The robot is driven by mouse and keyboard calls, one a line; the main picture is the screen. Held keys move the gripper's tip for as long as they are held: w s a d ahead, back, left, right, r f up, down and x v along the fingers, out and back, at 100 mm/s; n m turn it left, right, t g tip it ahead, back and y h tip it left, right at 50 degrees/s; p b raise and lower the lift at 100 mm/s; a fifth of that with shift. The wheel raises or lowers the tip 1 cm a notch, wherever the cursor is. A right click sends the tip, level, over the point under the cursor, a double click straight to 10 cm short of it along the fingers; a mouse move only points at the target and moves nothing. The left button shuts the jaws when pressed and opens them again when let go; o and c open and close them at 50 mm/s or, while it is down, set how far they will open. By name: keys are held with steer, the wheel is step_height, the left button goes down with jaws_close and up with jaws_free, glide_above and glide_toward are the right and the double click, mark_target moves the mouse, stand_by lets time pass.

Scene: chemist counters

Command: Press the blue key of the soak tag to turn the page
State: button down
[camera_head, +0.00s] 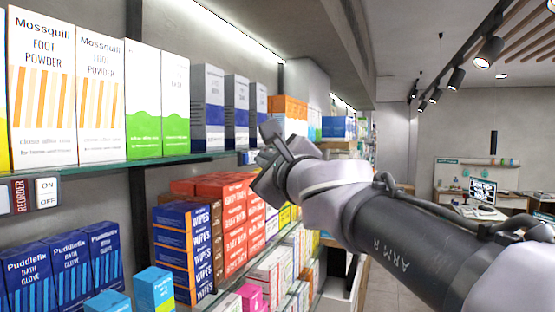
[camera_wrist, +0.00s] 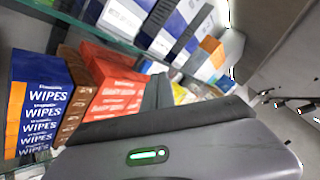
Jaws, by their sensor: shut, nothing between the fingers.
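The soak tag cannot be made out for certain. A small blue-and-white tag (camera_head: 246,157) sits on the shelf edge just left of my gripper in the head view, partly hidden by it; its lettering is too small to read. A pale blue-white patch on the shelf edge also shows in the wrist view (camera_wrist: 147,67), close to my fingers. My gripper (camera_head: 268,152) is shut and empty, raised in front of the shelf edge. In the wrist view its dark fingers (camera_wrist: 158,92) point toward the shelf. I cannot tell whether they touch anything.
Foot powder boxes (camera_head: 42,90) stand on the glass shelf (camera_head: 150,168). Wipes boxes (camera_head: 186,250) and red boxes (camera_head: 235,235) fill the shelf below. The aisle at right is open.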

steer(key=shift+s+d, duration=0.3)
steer(key=shift+d, duration=0.5)
steer(key=shift+s+d, duration=0.25)
steer(key=shift+d, duration=0.5)
steer(key=shift+s+d, duration=0.3)
steer(key=shift+d, duration=0.5)
